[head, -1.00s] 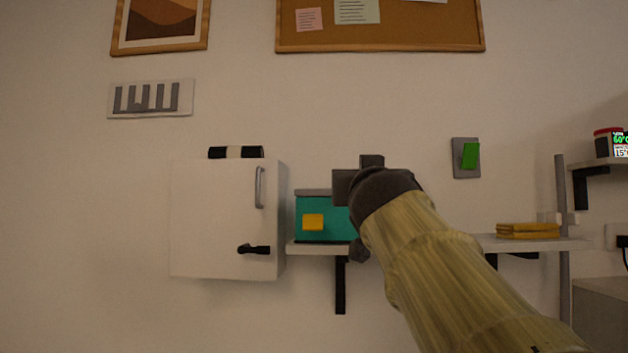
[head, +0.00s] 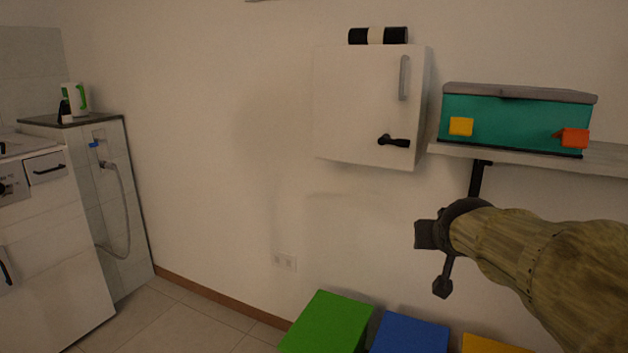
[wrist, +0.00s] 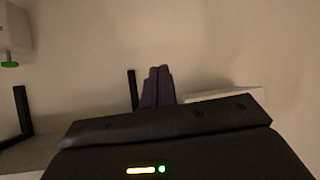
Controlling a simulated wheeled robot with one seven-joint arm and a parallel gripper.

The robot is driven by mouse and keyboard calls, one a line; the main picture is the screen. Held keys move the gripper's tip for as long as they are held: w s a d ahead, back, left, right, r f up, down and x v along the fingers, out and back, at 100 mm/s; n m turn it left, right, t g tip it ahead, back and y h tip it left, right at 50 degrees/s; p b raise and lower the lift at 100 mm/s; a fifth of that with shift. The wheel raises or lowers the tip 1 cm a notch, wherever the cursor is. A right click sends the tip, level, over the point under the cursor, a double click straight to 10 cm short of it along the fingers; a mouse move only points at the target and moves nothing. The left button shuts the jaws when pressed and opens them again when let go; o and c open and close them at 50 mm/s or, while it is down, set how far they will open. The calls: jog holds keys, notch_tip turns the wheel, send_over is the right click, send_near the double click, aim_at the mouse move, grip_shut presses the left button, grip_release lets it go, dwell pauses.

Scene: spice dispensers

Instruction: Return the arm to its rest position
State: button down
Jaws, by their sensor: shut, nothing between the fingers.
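My arm, in a tan fabric sleeve, reaches in from the right of the head view. Its dark gripper (head: 428,235) is below the wall shelf, in front of the bare wall, apart from other objects in the picture. In the wrist view the two dark fingers (wrist: 157,87) stand close together with nothing seen between them. The fingertips are hard to make out in the head view.
A teal box (head: 510,120) with yellow and orange tabs stands on the wall shelf (head: 605,158). A white cabinet (head: 355,105) hangs left of it. Green (head: 328,322) and blue (head: 410,335) boxes are below. The floor (head: 190,325) at left is clear.

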jog(key=s+a+f+n+g+y+p, duration=0.1)
jog(key=s+a+f+g+p, duration=0.35)
jog(key=s+f, duration=0.4)
jog(key=s+a+f+n+g+y+p, duration=0.1)
jog(key=s+a+f+g+y+p, duration=0.1)
jog(key=s+a+f+g+p, duration=0.45)
jog(key=s+d+r+t+p, duration=0.1)
jog(key=r+p, duration=1.6)
jog(key=r, duration=0.1)
jog(key=s+d+r+t+p, duration=0.1)
jog(key=s+r+t+p, duration=0.1)
jog(key=r+p, duration=1.5)
jog(key=shift+d+r+p, duration=0.15)
jog(key=shift+r+p, duration=0.25)
jog(key=shift+r, duration=0.4)
jog(key=shift+s, duration=0.1)
